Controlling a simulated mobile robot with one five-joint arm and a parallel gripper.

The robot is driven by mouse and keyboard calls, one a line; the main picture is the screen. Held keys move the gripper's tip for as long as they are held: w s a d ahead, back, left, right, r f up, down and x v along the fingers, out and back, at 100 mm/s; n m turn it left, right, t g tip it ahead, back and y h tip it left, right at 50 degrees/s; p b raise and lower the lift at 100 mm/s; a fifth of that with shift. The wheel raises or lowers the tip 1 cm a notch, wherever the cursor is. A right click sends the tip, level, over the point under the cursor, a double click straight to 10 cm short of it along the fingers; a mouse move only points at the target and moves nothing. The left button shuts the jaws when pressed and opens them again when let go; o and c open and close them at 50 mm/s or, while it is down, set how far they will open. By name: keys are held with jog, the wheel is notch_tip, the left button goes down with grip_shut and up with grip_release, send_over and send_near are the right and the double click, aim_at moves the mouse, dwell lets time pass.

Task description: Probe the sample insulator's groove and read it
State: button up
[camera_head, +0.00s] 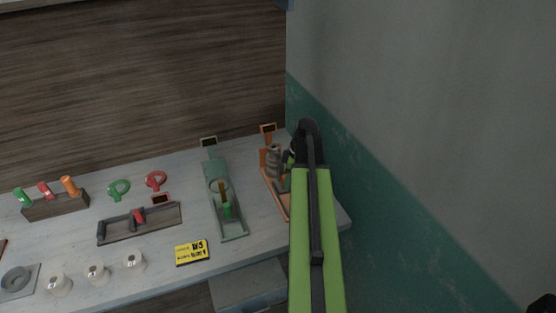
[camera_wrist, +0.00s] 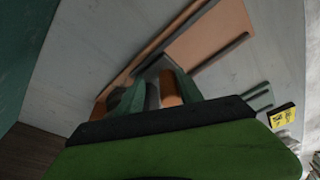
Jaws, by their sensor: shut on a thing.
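The sample insulator appears to be the grey ribbed piece (camera_head: 273,160) standing on an orange-based fixture (camera_head: 279,200) at the right end of the bench. The fixture has a small orange-framed display (camera_head: 268,128) at its back; I cannot read it. My gripper (camera_wrist: 157,88) is down at this fixture. In the wrist view its teal fingers are shut on an orange cylindrical handle (camera_wrist: 172,86), with a grey part beside it. In the head view my arm hides most of the grip. I cannot tell whether any probe tip touches the groove.
A green fixture (camera_head: 231,223) with a green knob stands left of the orange one. A yellow card (camera_head: 191,252) lies near the front edge. Further left are a grey tray (camera_head: 140,223), a rack (camera_head: 56,205) of coloured handles, rings and white cylinders. The wall is close on the right.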

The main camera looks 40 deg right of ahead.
aim_at(287, 199)
jog(key=shift+w+a, duration=0.3)
jog(key=shift+w, duration=0.65)
dwell(0.3)
jog(key=shift+s, duration=0.1)
dwell(1.6)
jog(key=shift+s+a, duration=0.4)
jog(key=shift+s, duration=0.55)
jog(key=shift+s+a, duration=0.35)
jog(key=shift+s, duration=0.55)
jog(key=shift+s+a, duration=0.4)
jog(key=shift+s, duration=0.55)
jog(key=shift+s+a, duration=0.2)
jog(key=shift+s, duration=0.35)
jog(key=o, duration=1.8)
jog(key=shift+w+r, duration=0.1)
jog(key=shift+d, duration=0.1)
